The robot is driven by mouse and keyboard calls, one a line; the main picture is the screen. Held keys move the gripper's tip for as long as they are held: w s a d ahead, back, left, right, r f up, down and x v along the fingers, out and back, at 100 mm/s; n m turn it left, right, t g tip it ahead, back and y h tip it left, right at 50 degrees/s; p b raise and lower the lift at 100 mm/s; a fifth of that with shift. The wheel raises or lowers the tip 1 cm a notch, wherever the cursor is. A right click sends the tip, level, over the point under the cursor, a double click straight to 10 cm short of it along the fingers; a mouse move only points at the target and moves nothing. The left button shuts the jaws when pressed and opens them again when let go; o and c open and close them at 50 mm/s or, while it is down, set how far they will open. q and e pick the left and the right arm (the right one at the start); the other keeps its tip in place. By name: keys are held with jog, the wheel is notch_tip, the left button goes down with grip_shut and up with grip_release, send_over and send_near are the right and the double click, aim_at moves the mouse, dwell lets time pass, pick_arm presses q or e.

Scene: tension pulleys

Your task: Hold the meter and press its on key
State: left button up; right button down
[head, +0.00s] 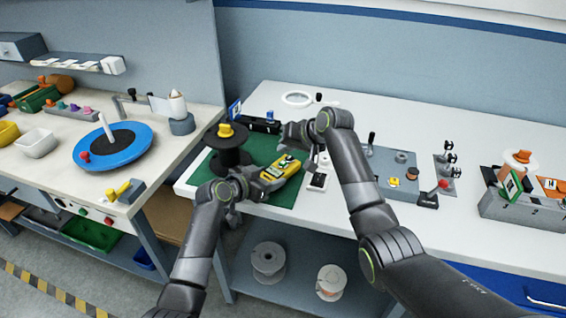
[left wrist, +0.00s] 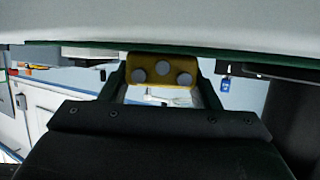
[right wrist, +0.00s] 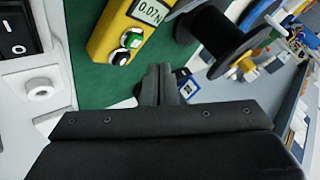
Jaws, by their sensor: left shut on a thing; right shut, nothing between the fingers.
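The yellow meter (head: 282,168) is over the green mat in the head view. My left gripper (head: 262,184) is shut on it; the left wrist view shows a yellow face of the meter (left wrist: 160,68) with grey round spots between the fingers. In the right wrist view the meter (right wrist: 106,33) shows a display reading 0.07N and two round keys, one green and white (right wrist: 132,38), one dark and white (right wrist: 118,57). My right gripper (right wrist: 158,86) is shut and empty, its fingertips below the keys in that picture, apart from them. Which key is the on key I cannot tell.
A black spool (head: 232,157) with a yellow top stands left of the meter, close to both grippers. The green mat (head: 285,196) lies below. A white block with a black switch (head: 318,181) is at right. A grey plate with small parts (head: 400,163) lies farther right.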

aim_at(286, 168)
jog(key=shift+r, duration=1.5)
pick_arm(q)
jog(key=o, duration=1.3)
jog(key=shift+s+a, duration=0.1)
